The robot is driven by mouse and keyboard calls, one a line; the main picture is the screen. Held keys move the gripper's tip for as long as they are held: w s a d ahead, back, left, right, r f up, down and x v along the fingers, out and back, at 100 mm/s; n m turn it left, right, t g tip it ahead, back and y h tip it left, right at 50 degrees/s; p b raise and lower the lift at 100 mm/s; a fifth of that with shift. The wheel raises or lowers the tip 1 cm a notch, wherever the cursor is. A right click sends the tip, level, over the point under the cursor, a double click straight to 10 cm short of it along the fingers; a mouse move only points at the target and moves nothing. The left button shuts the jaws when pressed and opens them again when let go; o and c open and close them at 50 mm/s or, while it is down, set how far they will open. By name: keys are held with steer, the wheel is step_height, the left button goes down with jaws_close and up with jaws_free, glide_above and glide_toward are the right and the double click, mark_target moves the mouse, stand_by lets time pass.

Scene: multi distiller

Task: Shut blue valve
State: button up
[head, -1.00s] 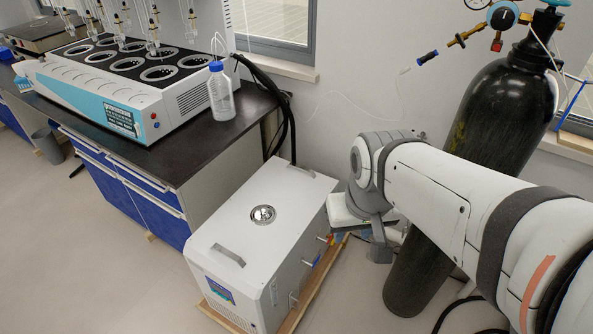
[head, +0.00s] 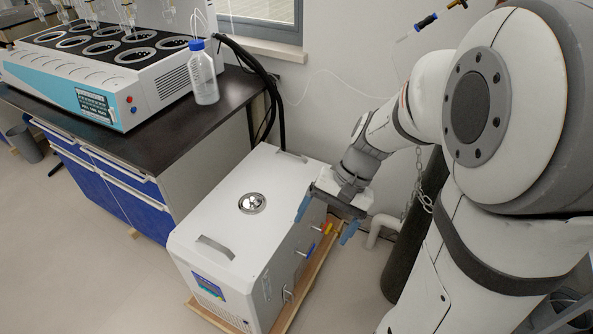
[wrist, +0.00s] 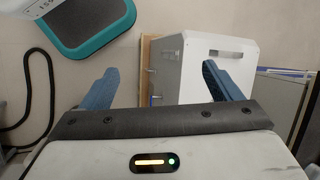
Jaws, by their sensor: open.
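The white chiller box (head: 235,225) stands on the floor beside the bench. On its right side face are small valves, among them a blue-handled valve (head: 311,249) below an orange-yellow one (head: 327,229). My gripper (head: 328,222) is open and empty, with blue fingers spread at the upper part of that side, above and apart from the blue valve. In the wrist view, the gripper (wrist: 160,85) shows its fingers apart, with the box (wrist: 205,70) beyond them.
The dark bench (head: 215,115) carries the distiller (head: 110,75) and a blue-capped bottle (head: 203,75). A chained black gas cylinder (head: 412,235) stands right of the box, close to my arm. A wooden base (head: 300,285) lies under the box. Floor at front left is clear.

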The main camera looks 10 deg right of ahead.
steer(key=w+f+m+y+b, duration=0.4)
steer(key=w+f+y+b, duration=0.15)
steer(key=f, duration=0.65)
steer(key=m+t+y+b, duration=0.4)
steer(key=m+t+b, duration=0.8)
steer(key=m+b, duration=0.3)
glide_toward(311, 251)
steer(key=w+a+f+m+p, duration=0.1)
steer(key=b+x, duration=0.1)
steer(key=x, duration=0.6)
steer(key=shift+w+r, duration=0.1)
steer(key=shift+r, duration=0.05)
steer(key=shift+c, duration=0.3)
steer(key=c, duration=0.9)
steer(key=shift+d, duration=0.1)
steer(key=shift+c, duration=0.2)
